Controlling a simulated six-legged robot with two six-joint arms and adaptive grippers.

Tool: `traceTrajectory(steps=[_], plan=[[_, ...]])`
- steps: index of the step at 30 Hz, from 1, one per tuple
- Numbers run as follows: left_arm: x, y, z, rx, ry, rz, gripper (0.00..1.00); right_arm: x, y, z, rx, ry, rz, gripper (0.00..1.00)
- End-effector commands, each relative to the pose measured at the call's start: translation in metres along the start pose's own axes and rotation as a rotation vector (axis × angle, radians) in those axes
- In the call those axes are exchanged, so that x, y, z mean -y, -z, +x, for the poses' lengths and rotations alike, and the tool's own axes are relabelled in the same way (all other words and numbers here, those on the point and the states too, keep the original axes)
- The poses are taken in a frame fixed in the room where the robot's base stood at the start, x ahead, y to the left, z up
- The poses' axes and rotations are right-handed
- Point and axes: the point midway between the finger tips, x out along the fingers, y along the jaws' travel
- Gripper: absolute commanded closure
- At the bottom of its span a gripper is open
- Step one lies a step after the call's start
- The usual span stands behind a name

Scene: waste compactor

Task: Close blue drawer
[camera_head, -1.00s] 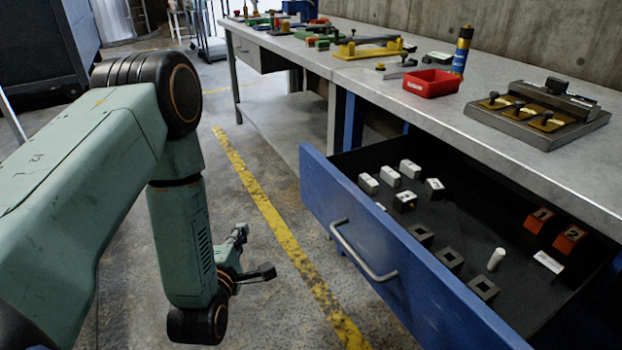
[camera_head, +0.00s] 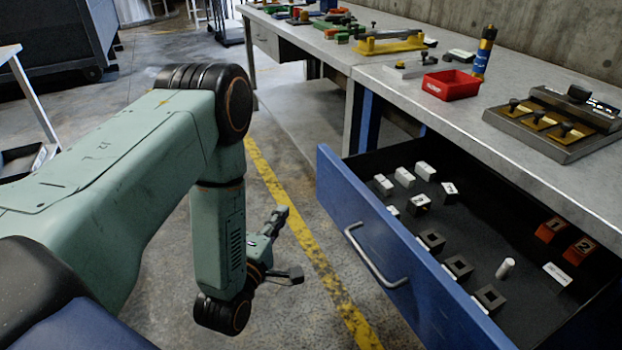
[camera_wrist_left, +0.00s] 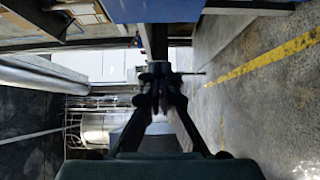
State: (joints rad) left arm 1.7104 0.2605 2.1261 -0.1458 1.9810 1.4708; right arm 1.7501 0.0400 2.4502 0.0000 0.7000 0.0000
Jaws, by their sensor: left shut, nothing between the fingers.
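The blue drawer (camera_head: 335,196) stands pulled out under the grey workbench, its inside in view. A metal bar handle (camera_head: 375,258) is on its front. My left gripper (camera_head: 277,248) is shut and empty, to the left of the drawer front in the head view and apart from it. In the left wrist view the gripper fingers (camera_wrist_left: 159,75) come together in the middle, and a blue surface (camera_wrist_left: 155,10) shows at the top edge. My right gripper is not in view.
The drawer holds white blocks (camera_head: 404,177), dark square sockets (camera_head: 458,267), a white cylinder (camera_head: 505,268) and orange numbered blocks (camera_head: 550,229). On the workbench (camera_head: 400,85) are a red tray (camera_head: 451,85) and a fixture (camera_head: 555,120). Floor (camera_head: 165,270) left of the drawer is clear.

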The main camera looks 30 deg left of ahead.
Motion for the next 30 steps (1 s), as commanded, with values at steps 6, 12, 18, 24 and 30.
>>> traceTrajectory(steps=[6, 12, 18, 24, 30], plan=[[-0.004, -0.002, 0.008, 0.004, -0.002, -0.004, 1.0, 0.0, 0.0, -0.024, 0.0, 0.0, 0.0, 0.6], [0.0, -0.001, 0.047, 0.001, -0.007, -0.005, 1.0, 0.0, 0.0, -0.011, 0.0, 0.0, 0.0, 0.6], [0.0, -0.001, 0.084, 0.001, -0.006, -0.006, 1.0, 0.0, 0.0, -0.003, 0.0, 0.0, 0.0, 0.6], [0.001, -0.021, 0.103, 0.005, -0.003, -0.004, 1.0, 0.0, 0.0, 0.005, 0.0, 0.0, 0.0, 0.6], [0.0, -0.029, 0.111, 0.002, -0.001, -0.005, 1.0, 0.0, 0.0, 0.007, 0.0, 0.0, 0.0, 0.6]])
